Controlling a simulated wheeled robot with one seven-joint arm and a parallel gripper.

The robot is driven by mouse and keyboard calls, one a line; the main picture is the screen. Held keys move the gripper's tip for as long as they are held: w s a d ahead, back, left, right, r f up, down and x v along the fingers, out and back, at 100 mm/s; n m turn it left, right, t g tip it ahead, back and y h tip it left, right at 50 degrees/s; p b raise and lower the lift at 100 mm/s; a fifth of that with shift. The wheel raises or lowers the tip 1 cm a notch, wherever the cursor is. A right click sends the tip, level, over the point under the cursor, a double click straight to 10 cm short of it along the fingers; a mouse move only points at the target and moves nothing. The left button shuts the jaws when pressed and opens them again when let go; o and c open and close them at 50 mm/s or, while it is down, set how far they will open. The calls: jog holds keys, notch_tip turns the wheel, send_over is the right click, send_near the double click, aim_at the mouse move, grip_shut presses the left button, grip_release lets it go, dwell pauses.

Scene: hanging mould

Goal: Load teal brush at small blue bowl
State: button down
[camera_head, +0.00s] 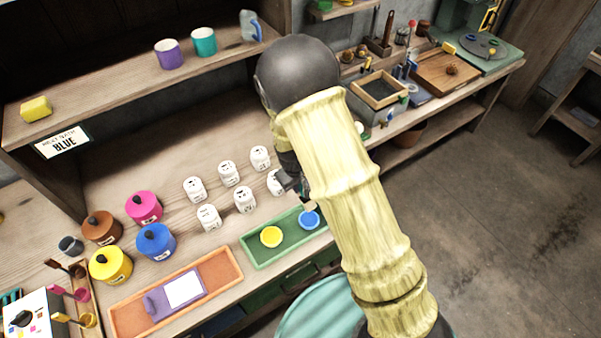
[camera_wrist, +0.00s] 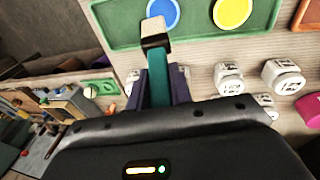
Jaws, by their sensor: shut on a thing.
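The small blue bowl (camera_head: 309,219) sits at the right end of a green tray (camera_head: 259,248), right of a yellow bowl (camera_head: 271,237). In the wrist view, the blue bowl (camera_wrist: 164,12) is partly cut off by the top edge. My gripper (camera_wrist: 160,88) is shut on the teal brush (camera_wrist: 159,82), whose handle lies between the fingers. The brush's dark ferrule and clean-looking cream bristles point at the bowl; the tip overlaps the bowl's near edge in the wrist view. I cannot tell whether it touches. In the head view my arm hides most of the brush.
Several white lettered jars (camera_head: 228,173) stand behind the tray. Pink (camera_head: 144,207), brown, yellow and blue lidded pots stand left. An orange tray (camera_head: 176,292) holds a purple board with white paper. A sign (camera_head: 62,142) reads BLUE.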

aim_at(300, 196)
jog(key=shift+s, duration=0.2)
jog(key=shift+f, duration=0.1)
jog(key=shift+w+f+b, duration=0.2)
jog(key=shift+f+b, duration=0.65)
jog(key=shift+f, duration=0.15)
notch_tip(300, 196, down, 4)
jog(key=b, duration=0.2)
jog(key=shift+s+r+b, duration=0.1)
jog(key=shift+b, duration=0.25)
jog(key=shift+s, duration=0.1)
jog(key=shift+f+b, duration=0.35)
jog(key=shift+f, duration=0.15)
dwell(1.3)
jog(key=shift+r, duration=0.1)
